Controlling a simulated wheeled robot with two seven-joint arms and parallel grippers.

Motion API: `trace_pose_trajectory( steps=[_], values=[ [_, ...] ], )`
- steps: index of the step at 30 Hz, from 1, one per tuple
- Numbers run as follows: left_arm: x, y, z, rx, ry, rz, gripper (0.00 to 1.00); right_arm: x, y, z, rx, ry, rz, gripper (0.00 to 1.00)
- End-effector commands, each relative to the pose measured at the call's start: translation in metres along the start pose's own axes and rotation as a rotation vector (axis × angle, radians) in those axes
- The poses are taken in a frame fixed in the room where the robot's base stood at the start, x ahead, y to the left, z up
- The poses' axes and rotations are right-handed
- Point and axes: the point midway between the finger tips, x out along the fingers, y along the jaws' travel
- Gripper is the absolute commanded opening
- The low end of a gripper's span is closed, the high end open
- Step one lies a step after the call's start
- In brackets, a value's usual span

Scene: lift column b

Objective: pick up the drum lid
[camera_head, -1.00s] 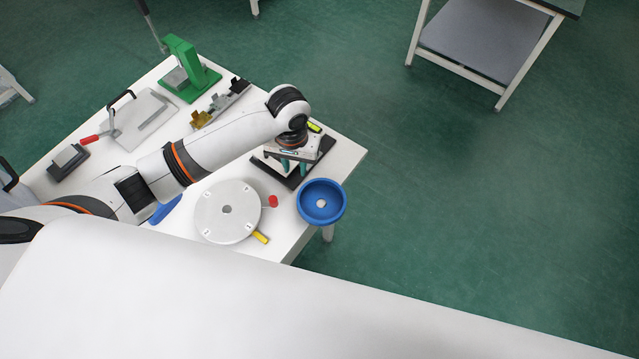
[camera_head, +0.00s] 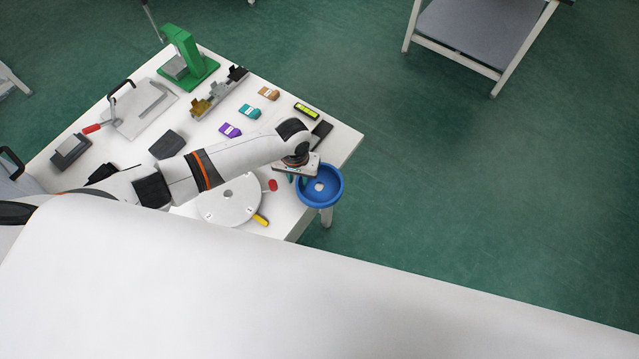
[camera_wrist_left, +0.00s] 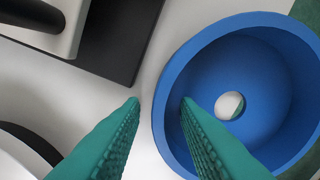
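The drum lid appears to be the blue round dish-shaped piece (camera_head: 334,201) with a central hole, at the table's right corner. In the left wrist view the blue lid (camera_wrist_left: 275,137) fills the right side. My left gripper (camera_head: 290,177) is at its left edge. In the wrist view the green fingers of my left gripper (camera_wrist_left: 160,101) are apart, one tip outside the lid's left rim and one over its inside. I cannot tell whether they touch the wall. My right gripper is not in view.
A white disc (camera_head: 226,207) with a red knob and yellow handle lies left of the lid. A dark plate (camera_head: 322,131) lies behind. Small coloured blocks (camera_head: 249,111), a green press (camera_head: 187,55) and a clamp plate (camera_head: 138,108) stand on the white table (camera_head: 346,141).

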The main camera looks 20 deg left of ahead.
Motion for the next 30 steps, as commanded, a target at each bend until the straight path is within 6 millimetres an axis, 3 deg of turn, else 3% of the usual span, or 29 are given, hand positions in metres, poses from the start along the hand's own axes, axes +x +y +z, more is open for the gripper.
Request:
trace_pose_trajectory(
  steps=[3, 8, 22, 30],
  values=[
    [0.0, 0.0, 0.0, 0.0, 0.0, 0.0, 0.27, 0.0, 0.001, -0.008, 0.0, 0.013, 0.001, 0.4],
    [0.0, 0.0, 0.0, 0.0, 0.001, 0.0, 0.0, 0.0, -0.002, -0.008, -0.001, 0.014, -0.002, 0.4],
    [-0.005, 0.0, 0.001, -0.001, -0.001, -0.001, 0.0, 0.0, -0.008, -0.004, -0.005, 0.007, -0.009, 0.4],
    [-0.051, -0.001, 0.001, 0.002, -0.004, -0.004, 0.0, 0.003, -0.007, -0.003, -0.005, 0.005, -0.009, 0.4]
  ],
)
